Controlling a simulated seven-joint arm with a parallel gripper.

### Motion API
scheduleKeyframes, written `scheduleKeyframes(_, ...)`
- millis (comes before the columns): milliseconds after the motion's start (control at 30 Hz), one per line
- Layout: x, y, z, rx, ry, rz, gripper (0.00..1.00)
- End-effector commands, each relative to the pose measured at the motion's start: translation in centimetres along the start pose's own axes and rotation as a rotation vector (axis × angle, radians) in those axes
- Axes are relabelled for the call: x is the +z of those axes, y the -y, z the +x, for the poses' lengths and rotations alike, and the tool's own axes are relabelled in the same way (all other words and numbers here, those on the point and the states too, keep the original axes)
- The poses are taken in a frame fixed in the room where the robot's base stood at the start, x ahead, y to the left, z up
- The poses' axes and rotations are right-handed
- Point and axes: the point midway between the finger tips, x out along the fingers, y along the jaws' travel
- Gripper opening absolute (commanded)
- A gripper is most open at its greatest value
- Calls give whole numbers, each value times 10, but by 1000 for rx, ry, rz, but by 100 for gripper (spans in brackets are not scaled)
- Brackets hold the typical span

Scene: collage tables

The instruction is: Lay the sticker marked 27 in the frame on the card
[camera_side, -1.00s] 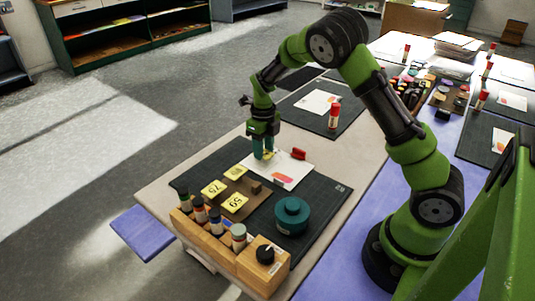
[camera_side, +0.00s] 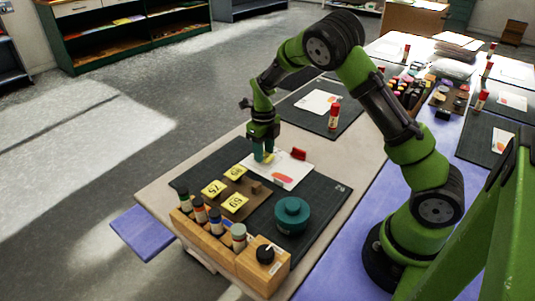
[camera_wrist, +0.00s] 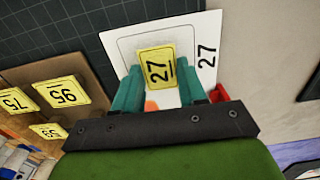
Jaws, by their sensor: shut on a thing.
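The yellow sticker marked 27 (camera_wrist: 157,66) is between the two teal fingers of my gripper (camera_wrist: 157,84), which is shut on it. In the wrist view it appears over the thin-lined frame (camera_wrist: 125,42) on the white card (camera_wrist: 208,24), with a second 27 printed beside the frame. In the side view my gripper (camera_side: 263,157) points down over the far left part of the card (camera_side: 293,173). I cannot tell whether the sticker touches the card. The fingers hide the frame's lower part.
Several other yellow stickers (camera_side: 214,188) lie on a brown board left of the card. A red clip-like object (camera_side: 299,154) stands at the card's far edge. A teal round container (camera_side: 292,215) and a wooden rack with bottles (camera_side: 228,248) are nearer the camera.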

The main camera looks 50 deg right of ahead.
Motion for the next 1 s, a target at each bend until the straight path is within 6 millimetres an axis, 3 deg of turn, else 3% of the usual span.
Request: scheduleKeyframes(1000,0,0,8,1,0,1,26)
